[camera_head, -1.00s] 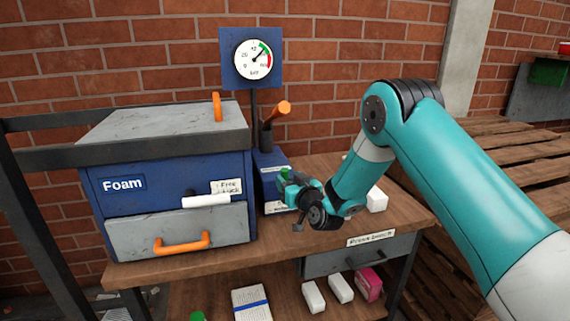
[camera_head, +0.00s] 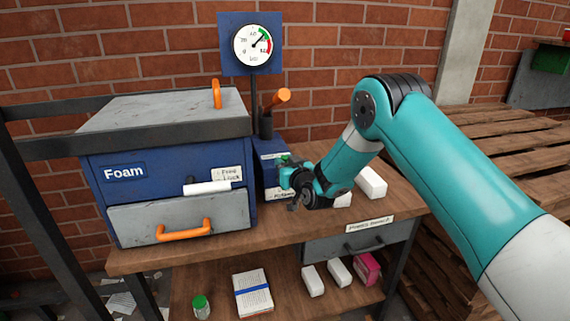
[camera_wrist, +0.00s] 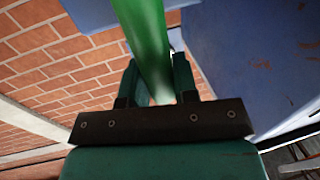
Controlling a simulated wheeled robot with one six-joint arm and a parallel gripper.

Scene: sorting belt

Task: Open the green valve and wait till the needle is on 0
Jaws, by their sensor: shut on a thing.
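The green valve handle shows in the wrist view (camera_wrist: 147,40) as a green bar running up between my fingers. In the head view only a small green part (camera_head: 284,160) shows at the blue box, largely hidden by my gripper. My gripper (camera_wrist: 158,82) is shut on this handle; in the head view it is at the front of the blue box (camera_head: 270,148). The round white gauge (camera_head: 252,45) is on a blue plate above. Its needle points to the upper right, near the green band and away from 0, as far as I can read.
A blue Foam cabinet (camera_head: 95,190) with an orange-handled drawer (camera_head: 184,229) stands left of my gripper. An orange-tipped lever (camera_head: 281,97) rises behind the blue box. White blocks (camera_head: 371,181) lie on the bench to the right. A brick wall is close behind.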

